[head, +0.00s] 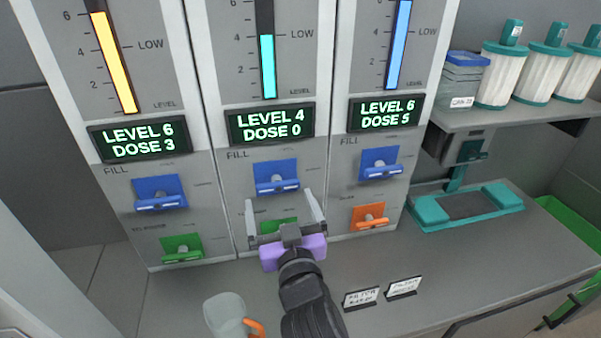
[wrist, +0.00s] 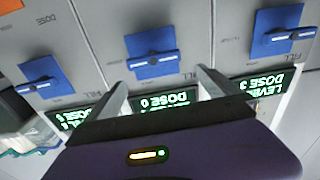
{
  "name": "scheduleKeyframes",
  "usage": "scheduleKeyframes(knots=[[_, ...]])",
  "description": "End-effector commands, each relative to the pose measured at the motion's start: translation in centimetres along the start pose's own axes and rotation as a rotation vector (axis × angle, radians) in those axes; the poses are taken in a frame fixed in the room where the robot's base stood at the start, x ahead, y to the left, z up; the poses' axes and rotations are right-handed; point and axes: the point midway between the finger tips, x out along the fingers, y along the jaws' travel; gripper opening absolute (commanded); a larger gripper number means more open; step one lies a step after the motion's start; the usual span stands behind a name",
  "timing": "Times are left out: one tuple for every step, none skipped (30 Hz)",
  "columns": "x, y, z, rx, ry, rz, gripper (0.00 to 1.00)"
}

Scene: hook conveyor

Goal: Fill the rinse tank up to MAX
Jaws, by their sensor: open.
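Three tank panels stand side by side; no readable tank name shows. The middle gauge (head: 267,65) has a teal column near the LOW mark, and its display (head: 271,122) reads LEVEL 4, DOSE 0. Below it is a blue FILL handle (head: 277,178), also central in the wrist view (wrist: 153,64). Under that is a green handle (head: 279,227), partly hidden by my gripper. My gripper (head: 282,205) is open and empty in front of the middle panel, its fingers pointing at the panel just below the blue handle. No contact is visible. The gauge tops and any MAX mark are out of view.
The left panel display (head: 139,139) reads LEVEL 6, DOSE 3; the right display (head: 386,112) reads LEVEL 6, DOSE 5. Filter cartridges (head: 504,75) sit on a shelf at right.

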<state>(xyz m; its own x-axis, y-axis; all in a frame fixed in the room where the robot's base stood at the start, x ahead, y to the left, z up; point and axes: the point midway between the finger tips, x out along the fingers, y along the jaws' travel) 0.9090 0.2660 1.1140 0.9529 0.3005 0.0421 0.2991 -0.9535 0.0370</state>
Motion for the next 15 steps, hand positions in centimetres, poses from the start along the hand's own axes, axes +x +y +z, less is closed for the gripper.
scheduleKeyframes(knots=[[0.0,0.1,0.8,0.006,-0.020,0.008,1.00],[0.0,0.2,1.0,0.011,-0.030,0.014,1.00],[0.0,0.4,1.2,0.020,-0.037,0.019,1.00],[0.0,0.5,1.3,0.026,-0.042,0.023,1.00],[0.1,0.5,1.4,0.031,-0.045,0.025,1.00],[0.2,0.6,1.4,0.035,-0.046,0.026,1.00],[0.5,0.6,1.3,0.038,-0.046,0.025,1.00],[0.7,0.6,1.3,0.039,-0.045,0.025,1.00],[1.1,0.6,1.3,0.039,-0.044,0.025,1.00],[1.5,0.6,1.3,0.038,-0.045,0.025,1.00],[2.0,0.6,1.2,0.037,-0.044,0.026,1.00],[2.6,0.7,1.3,0.036,-0.045,0.026,1.00],[3.1,0.7,1.3,0.037,-0.044,0.026,1.00],[3.5,0.7,1.3,0.038,-0.044,0.025,1.00],[4.1,0.7,1.4,0.037,-0.044,0.025,1.00]])
